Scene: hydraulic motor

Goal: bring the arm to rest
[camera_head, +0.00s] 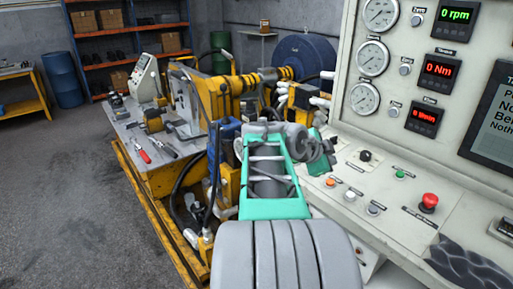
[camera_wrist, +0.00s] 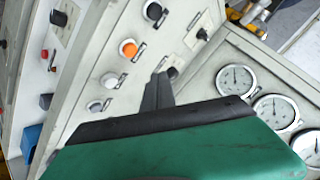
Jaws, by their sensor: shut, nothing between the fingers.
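My gripper (camera_wrist: 160,80) shows in the wrist view as a green body with narrow dark fingers, shut with nothing between them. Its fingertips appear in front of the pale control panel, close to a black knob (camera_wrist: 173,73) in the picture; I cannot tell whether they touch it. In the head view my arm reaches forward from the bottom centre, with a grey ribbed part and a teal link. Its far end is bent beside the control console (camera_head: 395,180), and the fingers cannot be made out there.
The yellow-framed test bench (camera_head: 150,185) with tools stands left of my arm. Open floor (camera_head: 60,200) lies farther left.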

